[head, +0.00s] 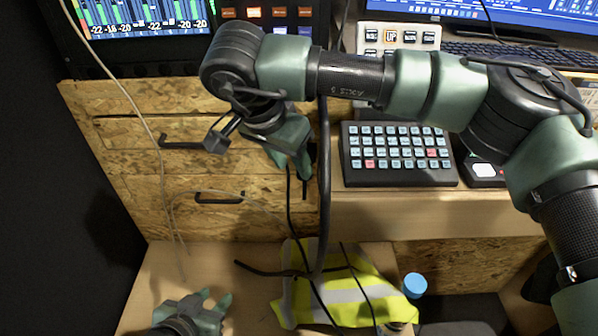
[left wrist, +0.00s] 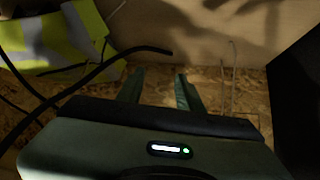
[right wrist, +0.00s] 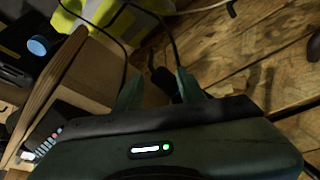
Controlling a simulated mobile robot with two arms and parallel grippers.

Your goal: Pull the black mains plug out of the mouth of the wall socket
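My right gripper (head: 303,170) reaches across from the right and points down in front of the wooden drawer front. In the right wrist view its fingers (right wrist: 158,72) stand apart. A black piece that looks like the mains plug (right wrist: 163,82) lies between them, closer to the right-hand finger, with a gap to the left-hand one. I cannot tell whether it touches a finger. The wall socket cannot be made out; the gripper and arm may hide it. My left gripper (head: 216,299) is low at the bottom left, and its fingers (left wrist: 160,78) are open and empty in the left wrist view.
Black cables (head: 323,220) hang beside the right gripper down to a yellow hi-vis vest (head: 290,300). A blue-capped bottle (head: 414,285) stands right of it. Drawer handles (head: 218,198) stick out at left. A button panel (head: 400,155) sits on the desk.

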